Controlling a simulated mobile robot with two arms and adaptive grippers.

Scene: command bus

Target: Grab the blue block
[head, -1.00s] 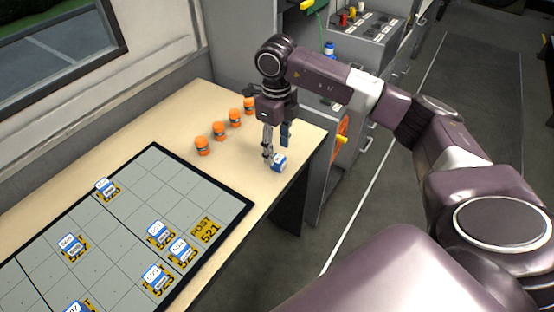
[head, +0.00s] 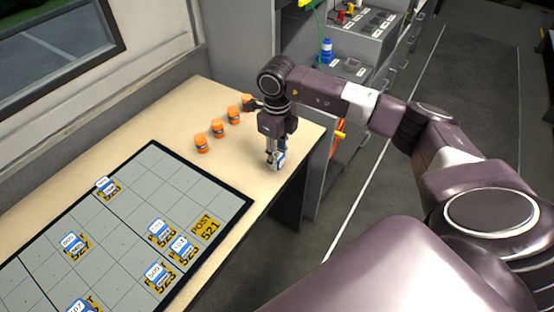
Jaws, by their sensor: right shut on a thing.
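The blue block (head: 281,161), blue with a white label, is at the right end of the wooden table (head: 222,168). My right gripper (head: 276,160) points down and is shut on it. The fingers cover part of the block, and I cannot tell whether it still touches the table. Other blue-and-white blocks lie on the grey grid board, among them one at its upper left (head: 103,184) and one near its right side (head: 179,245). My left gripper is not in view.
The grid board (head: 120,225) fills the table's left part. A grey cabinet (head: 340,80) with a blue bottle (head: 326,52) stands beyond the table. Open floor lies to the right.

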